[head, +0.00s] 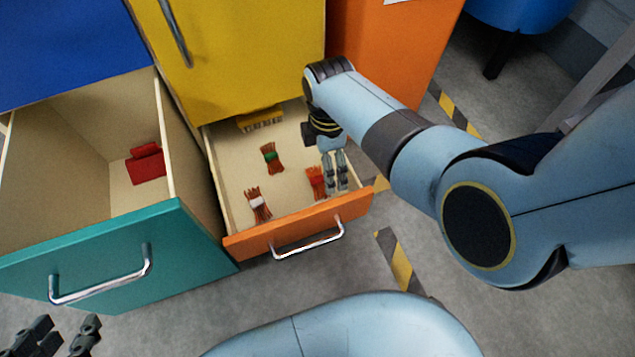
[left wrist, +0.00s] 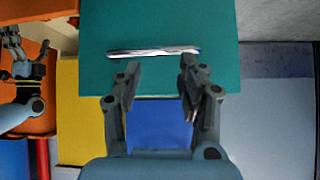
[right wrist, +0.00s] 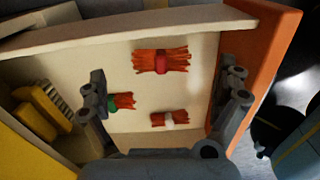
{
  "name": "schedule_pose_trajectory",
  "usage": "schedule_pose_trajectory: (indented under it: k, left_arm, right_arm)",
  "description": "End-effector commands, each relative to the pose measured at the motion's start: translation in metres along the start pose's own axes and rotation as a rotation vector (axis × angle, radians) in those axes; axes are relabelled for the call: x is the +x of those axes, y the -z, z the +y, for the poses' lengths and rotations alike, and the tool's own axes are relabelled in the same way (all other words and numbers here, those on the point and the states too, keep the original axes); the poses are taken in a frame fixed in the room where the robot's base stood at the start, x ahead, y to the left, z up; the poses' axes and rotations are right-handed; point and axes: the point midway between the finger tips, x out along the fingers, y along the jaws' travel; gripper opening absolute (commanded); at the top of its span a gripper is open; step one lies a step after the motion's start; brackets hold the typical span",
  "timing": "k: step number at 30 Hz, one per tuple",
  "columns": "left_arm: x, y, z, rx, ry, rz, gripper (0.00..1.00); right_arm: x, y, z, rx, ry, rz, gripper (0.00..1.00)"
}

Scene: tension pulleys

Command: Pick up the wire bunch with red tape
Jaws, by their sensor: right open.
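The wire bunch with red tape (head: 315,181) lies on the floor of the open orange-fronted drawer (head: 250,245), near its front right. It also shows in the right wrist view (right wrist: 162,62), between and beyond the fingertips. My right gripper (head: 336,186) points down into the drawer beside this bunch; its fingers (right wrist: 165,78) are apart with nothing held. In the head view the fingers partly cover the bunch's right side. My left gripper (head: 68,338) is low at the left, before the teal drawer; in the left wrist view its fingers (left wrist: 160,68) are apart and empty.
A wire bunch with green tape (head: 269,157) and one with white tape (head: 259,205) lie in the same drawer. A yellow object (head: 262,122) sits at its back. The open teal drawer (head: 100,252) at left holds a red object (head: 146,164). The drawer walls stand close around my right gripper.

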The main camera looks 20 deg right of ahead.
Motion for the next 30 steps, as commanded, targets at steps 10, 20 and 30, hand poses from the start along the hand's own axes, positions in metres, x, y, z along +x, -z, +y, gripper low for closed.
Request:
schedule_pose_trajectory:
  k: [10,20,30]
  left_arm:
    - [0.0,-0.006,0.002,0.006,0.0,0.099,0.4]
    - [-0.001,0.031,0.005,0.025,-0.001,0.367,0.4]
    - [-0.008,0.113,0.005,0.053,0.0,0.662,0.4]
  right_arm:
    - [0.013,0.001,-0.001,0.001,0.001,0.0,1.0]
    - [0.03,0.004,-0.001,0.001,0.002,0.0,1.0]
    - [0.041,0.006,-0.002,0.001,0.003,0.0,1.0]
